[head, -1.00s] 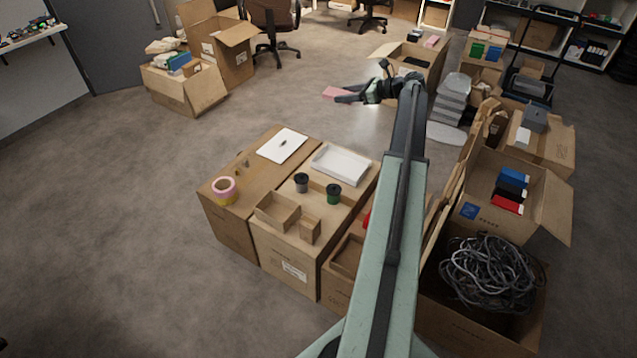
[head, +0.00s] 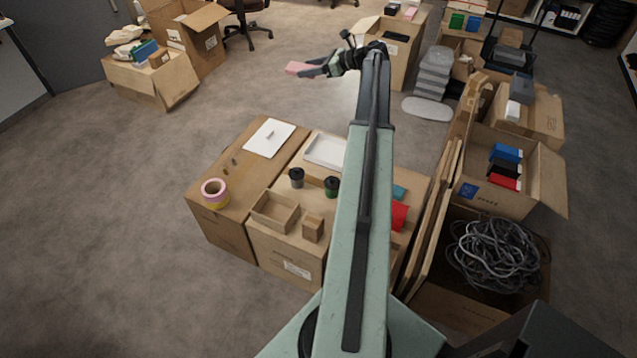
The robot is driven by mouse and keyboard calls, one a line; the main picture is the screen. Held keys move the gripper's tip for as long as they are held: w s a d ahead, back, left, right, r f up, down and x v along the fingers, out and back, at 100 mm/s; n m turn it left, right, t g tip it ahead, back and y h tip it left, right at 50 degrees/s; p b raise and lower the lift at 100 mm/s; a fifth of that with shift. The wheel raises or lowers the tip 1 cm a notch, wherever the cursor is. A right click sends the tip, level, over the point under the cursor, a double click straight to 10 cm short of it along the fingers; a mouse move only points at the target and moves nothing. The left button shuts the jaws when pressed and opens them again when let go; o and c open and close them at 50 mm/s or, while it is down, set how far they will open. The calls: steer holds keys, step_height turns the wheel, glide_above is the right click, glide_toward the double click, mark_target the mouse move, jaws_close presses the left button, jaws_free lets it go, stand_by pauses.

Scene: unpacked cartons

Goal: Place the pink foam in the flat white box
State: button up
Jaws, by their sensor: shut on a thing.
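The pink foam (head: 298,69) is a small pink block held at the tips of my gripper (head: 310,70). My gripper is shut on it, pointing left, out beyond the far edge of the cartons. The flat white box (head: 326,152) is a shallow open tray on top of the middle carton. Its right part is hidden behind my arm. The part of its inside that shows looks empty. The foam is above and a little left of the box in the picture, well apart from it.
A tape roll (head: 215,192), a white sheet (head: 269,137), two dark spools (head: 296,177) (head: 332,186) and a small open cardboard box (head: 275,211) sit on the cartons. Upright cardboard flaps (head: 452,185) and a box of cables (head: 494,255) stand at right.

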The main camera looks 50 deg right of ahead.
steer(key=m+h+b, duration=0.1)
steer(key=b, duration=4)
glide_above(317, 207)
step_height(317, 207, down, 42)
step_height(317, 207, down, 10)
steer(key=b, duration=1)
steer(key=shift+f, duration=0.1)
steer(key=o, duration=0.9)
steer(key=shift+o, duration=0.6)
